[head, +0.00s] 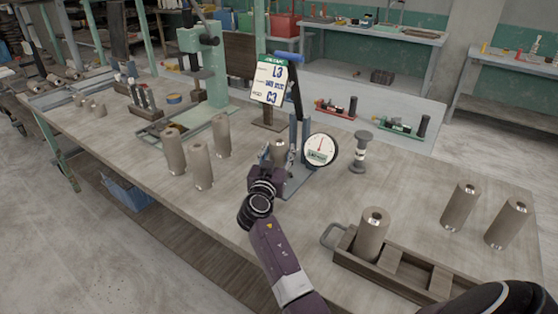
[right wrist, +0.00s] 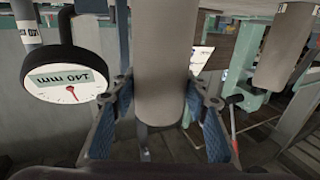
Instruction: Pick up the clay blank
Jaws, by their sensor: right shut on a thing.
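A grey-brown cylindrical clay blank (head: 279,149) stands upright at the gauge stand, partly hidden by my right gripper (head: 280,168). In the right wrist view the blank (right wrist: 165,60) fills the space between my blue finger pads, and my right gripper (right wrist: 161,98) is shut on it. The dial gauge (head: 320,150) is just to the right of the held blank; its dial (right wrist: 68,84) also shows in the right wrist view. I cannot tell whether the blank touches the stand's base. My left gripper is not in view.
Three similar blanks (head: 203,167) stand left of the gauge. A wooden tray (head: 345,262) holds one blank (head: 372,233), with two more blanks (head: 460,206) to its right. A sign (head: 269,82) and a green press (head: 202,65) stand behind.

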